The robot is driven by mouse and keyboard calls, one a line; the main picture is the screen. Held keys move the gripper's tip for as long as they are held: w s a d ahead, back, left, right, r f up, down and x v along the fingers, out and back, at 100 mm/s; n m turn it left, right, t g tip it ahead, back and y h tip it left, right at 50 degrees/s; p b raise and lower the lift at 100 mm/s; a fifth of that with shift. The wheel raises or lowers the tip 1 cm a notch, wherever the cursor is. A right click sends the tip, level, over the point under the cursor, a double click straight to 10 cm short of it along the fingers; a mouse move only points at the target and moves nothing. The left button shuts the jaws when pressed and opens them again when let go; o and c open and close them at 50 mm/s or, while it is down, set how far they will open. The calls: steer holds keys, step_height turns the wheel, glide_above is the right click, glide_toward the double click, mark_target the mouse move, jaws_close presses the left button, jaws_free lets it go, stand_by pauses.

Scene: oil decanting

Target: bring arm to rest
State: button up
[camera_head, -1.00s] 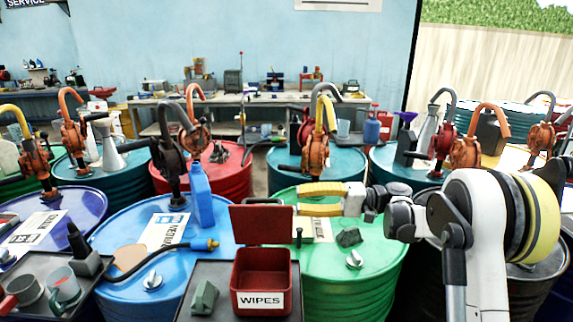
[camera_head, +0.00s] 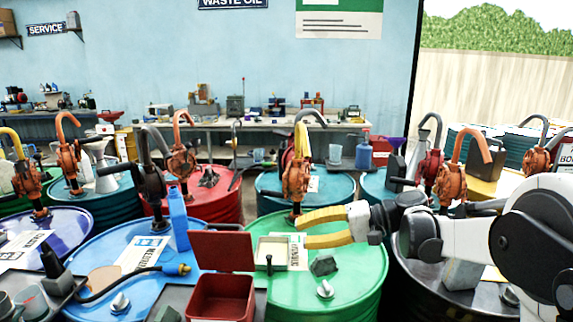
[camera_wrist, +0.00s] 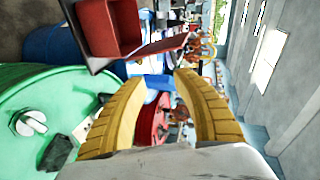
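My gripper (camera_head: 306,227) has yellow fingers and points left above the green drum (camera_head: 350,262) in the head view. Its fingers are apart with nothing between them. In the wrist view, my gripper (camera_wrist: 148,75) also shows two spread yellow fingers with an empty gap. My white and black arm reaches in from the right side of the head view.
A red open box (camera_head: 222,297) with its lid up stands left of my gripper. A blue drum (camera_head: 85,245) carries a blue bottle (camera_head: 179,220). Several drums with orange hand pumps (camera_head: 297,180) stand behind. A workbench (camera_head: 340,125) lines the back wall.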

steer(key=s+d+f+t+h, duration=0.1)
steer(key=s+d+h, duration=0.3)
steer(key=s, duration=0.5)
steer(key=s+d+f+t+h, duration=0.2)
steer(key=s+d+f+h, duration=0.2)
steer(key=s, duration=0.4)
steer(key=s+d+f+t+h, duration=0.2)
steer(key=s+d+h, duration=0.4)
steer(key=s, duration=0.3)
steer(key=shift+s+f, duration=0.2)
steer(key=shift+s, duration=0.1)
steer(key=shift+d, duration=0.1)
